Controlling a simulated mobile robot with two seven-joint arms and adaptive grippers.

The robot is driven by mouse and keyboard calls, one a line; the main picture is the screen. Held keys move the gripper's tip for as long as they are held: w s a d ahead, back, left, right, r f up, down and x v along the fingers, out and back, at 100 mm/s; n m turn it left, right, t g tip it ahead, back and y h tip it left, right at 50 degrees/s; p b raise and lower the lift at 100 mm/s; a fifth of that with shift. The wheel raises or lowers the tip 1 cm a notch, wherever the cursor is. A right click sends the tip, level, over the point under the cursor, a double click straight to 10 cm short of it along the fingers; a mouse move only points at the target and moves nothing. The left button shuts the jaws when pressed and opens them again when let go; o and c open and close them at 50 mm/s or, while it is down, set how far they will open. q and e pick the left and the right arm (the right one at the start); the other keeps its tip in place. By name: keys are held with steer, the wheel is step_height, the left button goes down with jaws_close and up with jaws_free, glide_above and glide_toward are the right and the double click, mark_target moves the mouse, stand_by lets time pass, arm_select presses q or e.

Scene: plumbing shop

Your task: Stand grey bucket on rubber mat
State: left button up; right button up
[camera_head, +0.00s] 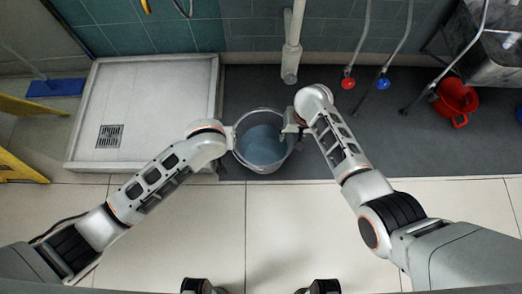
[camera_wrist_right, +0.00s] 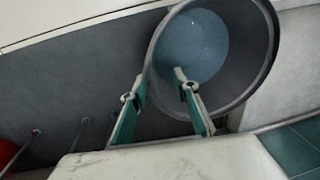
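The grey bucket (camera_head: 263,165) stands upright between my two grippers, with blue-grey contents inside. It lies over the dark rubber mat (camera_head: 400,150) near its front left corner; I cannot tell whether it touches the mat. My left gripper (camera_head: 234,138) is at the bucket's left rim, its fingers mostly hidden. My right gripper (camera_head: 291,131) is at the right rim. In the right wrist view its fingers (camera_wrist_right: 160,85) straddle the rim of the bucket (camera_wrist_right: 262,75), one outside and one over the inside, with a gap between them.
A white shower tray (camera_head: 160,100) with a drain lies left of the bucket. A white pipe (camera_head: 291,50) comes down behind it. Hoses with a red valve (camera_head: 348,83) and a blue valve (camera_head: 383,83) hang to the right. A red bucket (camera_head: 456,101) stands farther right. Pale tiles are clear in front.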

step_height(320, 180, up, 10)
steer(key=d, duration=0.1)
steer(key=shift+s+d+f, duration=0.15)
steer(key=shift+s+f, duration=0.05)
stand_by(0.6)
